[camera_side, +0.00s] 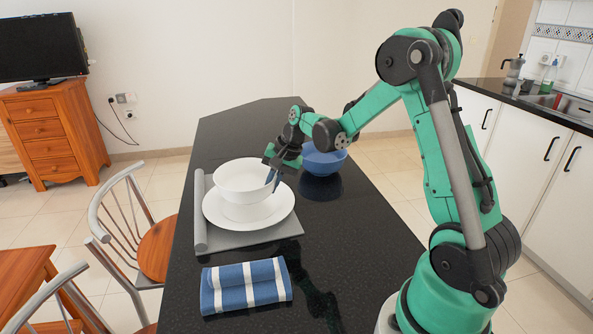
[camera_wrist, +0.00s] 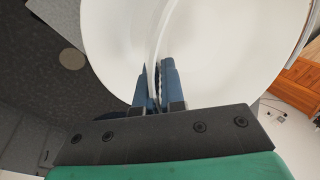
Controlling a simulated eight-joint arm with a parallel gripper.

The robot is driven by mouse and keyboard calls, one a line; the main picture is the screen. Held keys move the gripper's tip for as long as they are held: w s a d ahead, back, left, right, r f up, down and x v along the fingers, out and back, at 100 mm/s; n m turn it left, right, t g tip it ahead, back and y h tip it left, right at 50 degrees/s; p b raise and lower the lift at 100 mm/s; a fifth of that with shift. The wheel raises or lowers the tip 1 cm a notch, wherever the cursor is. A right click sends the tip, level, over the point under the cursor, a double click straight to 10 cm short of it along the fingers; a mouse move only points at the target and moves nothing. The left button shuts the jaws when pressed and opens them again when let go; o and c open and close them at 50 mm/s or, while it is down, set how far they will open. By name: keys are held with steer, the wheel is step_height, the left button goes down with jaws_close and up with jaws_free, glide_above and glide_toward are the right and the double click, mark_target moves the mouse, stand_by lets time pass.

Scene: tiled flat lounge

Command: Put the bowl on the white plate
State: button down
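The white bowl (camera_side: 240,172) is upright over the white plate (camera_side: 280,212), within its outline in the side view. I cannot tell whether its base touches the plate. My gripper (camera_side: 272,172) is at the bowl's right rim, pointing down. In the wrist view the fingers (camera_wrist: 158,85) are close together, one on each side of the bowl's rim, and the white bowl wall (camera_wrist: 210,50) fills much of the picture. The gripper appears shut on the rim. The plate lies on a grey mat (camera_side: 225,240).
A blue bowl (camera_side: 325,160) stands behind and right of my gripper. A folded blue-and-white striped cloth (camera_side: 245,285) lies in front of the mat. The black counter (camera_side: 350,240) is clear on the right and at the far end. Chairs (camera_side: 157,250) stand along its left side.

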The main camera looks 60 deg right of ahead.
steer(key=shift+f, duration=1.2)
steer(key=c, duration=1)
jaws_free()
steer(key=v, duration=1.1)
steer(key=s+a+n+t, duration=0.1)
steer(key=s+a+n, duration=0.1)
steer(key=a+n, duration=0.2)
steer(key=s+a+n+t+h, duration=0.1)
steer(key=s+a+n, duration=0.2)
steer(key=a, duration=0.4)
steer(key=s+a+r+n+t+h, duration=0.1)
steer(key=s+a+n, duration=0.1)
steer(key=a+n, duration=0.3)
steer(key=shift+s+a+n, duration=0.2)
steer(key=shift+n, duration=0.2)
